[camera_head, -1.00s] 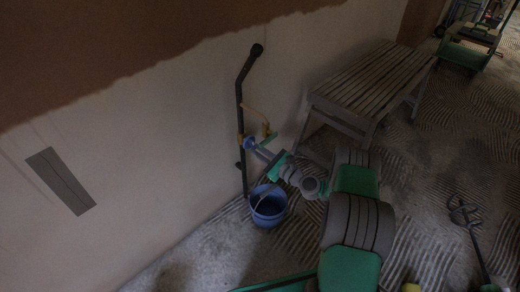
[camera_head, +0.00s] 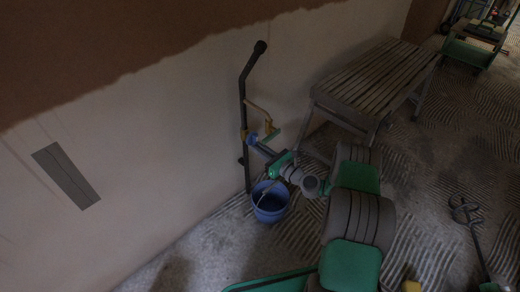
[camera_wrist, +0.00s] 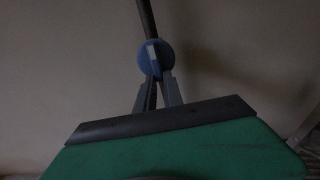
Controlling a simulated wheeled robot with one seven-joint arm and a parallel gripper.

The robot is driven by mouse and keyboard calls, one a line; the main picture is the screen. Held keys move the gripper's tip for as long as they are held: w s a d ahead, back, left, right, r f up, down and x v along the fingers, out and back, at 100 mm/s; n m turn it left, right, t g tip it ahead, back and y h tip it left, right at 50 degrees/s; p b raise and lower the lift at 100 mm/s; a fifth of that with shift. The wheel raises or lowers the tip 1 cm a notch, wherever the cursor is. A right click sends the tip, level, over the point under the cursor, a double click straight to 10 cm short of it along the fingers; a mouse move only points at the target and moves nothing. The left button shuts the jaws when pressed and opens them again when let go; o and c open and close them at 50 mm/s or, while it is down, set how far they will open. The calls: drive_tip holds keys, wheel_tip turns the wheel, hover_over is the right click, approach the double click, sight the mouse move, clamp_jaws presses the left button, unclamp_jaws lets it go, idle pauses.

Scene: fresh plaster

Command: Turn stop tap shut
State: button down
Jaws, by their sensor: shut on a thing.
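The stop tap has a round blue handle (camera_head: 252,140) low on the wall, beside a dark upright pipe (camera_head: 242,110). My gripper (camera_head: 259,147) reaches it from the lower right in the head view. In the wrist view the blue handle (camera_wrist: 154,58) shows with a pale bar across its face, between the tips of my gripper (camera_wrist: 155,76). The fingers are shut on the handle. The tap body behind the handle is mostly hidden. A thin copper-coloured pipe (camera_head: 258,107) runs from the upright pipe to a yellowish fitting near the tap.
A blue bucket (camera_head: 271,208) stands on the floor just below my gripper. A slatted wooden bench (camera_head: 375,78) is to the right along the wall. A mixing paddle (camera_head: 466,212) lies at the far right. A grey trowel-like plate (camera_head: 66,176) is on the wall at left.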

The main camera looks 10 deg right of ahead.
drive_tip(key=c, duration=1.5)
unclamp_jaws()
drive_tip(key=shift+o, duration=0.2)
drive_tip(key=v, duration=0.7)
drive_tip(key=shift+s+d, duration=0.25)
drive_tip(key=shift+s, duration=0.1)
